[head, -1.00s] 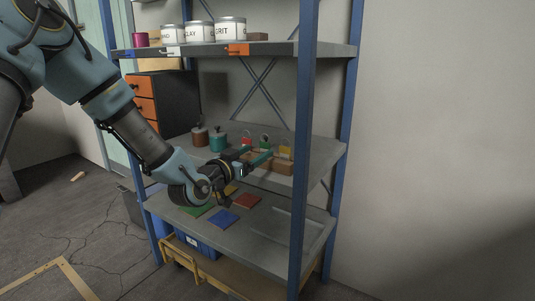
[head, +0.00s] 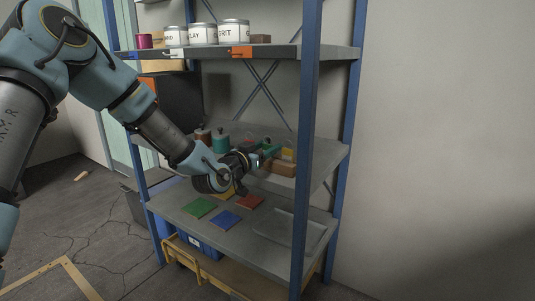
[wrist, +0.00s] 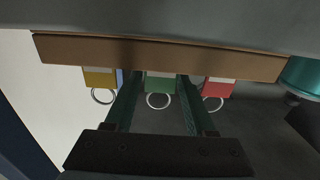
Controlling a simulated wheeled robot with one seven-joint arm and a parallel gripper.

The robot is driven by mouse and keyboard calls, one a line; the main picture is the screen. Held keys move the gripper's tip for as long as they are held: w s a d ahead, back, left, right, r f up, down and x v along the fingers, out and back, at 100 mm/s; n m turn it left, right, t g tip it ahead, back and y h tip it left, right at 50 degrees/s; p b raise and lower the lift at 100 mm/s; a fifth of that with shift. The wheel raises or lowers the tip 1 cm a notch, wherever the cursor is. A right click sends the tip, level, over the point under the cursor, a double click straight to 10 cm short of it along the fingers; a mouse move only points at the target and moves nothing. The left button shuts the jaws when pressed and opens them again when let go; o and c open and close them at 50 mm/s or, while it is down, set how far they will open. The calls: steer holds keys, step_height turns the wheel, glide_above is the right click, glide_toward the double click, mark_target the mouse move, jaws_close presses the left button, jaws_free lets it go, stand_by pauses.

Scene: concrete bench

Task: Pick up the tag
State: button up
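Three tags with metal rings are at a wooden block (wrist: 165,58) on the middle shelf. In the wrist view they are a yellow tag (wrist: 99,77), a green tag (wrist: 160,83) and a red tag (wrist: 217,87). My gripper (wrist: 162,77) is open, its two teal fingers reaching toward the block on either side of the green tag. Contact with the tag cannot be told. In the head view my gripper (head: 268,151) is at the block, partly hiding the tags; the yellow tag (head: 288,154) shows to its right.
A teal weight-like object (head: 220,142) and a brown one (head: 202,136) stand left of the block. The upper shelf (head: 300,51) is overhead, with labelled cans (head: 203,33). A blue post (head: 305,150) stands front right. Coloured squares, including a blue one (head: 224,220), lie on the lower shelf.

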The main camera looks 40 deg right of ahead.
jaws_close()
stand_by(0.3)
step_height(320, 180, up, 10)
stand_by(0.5)
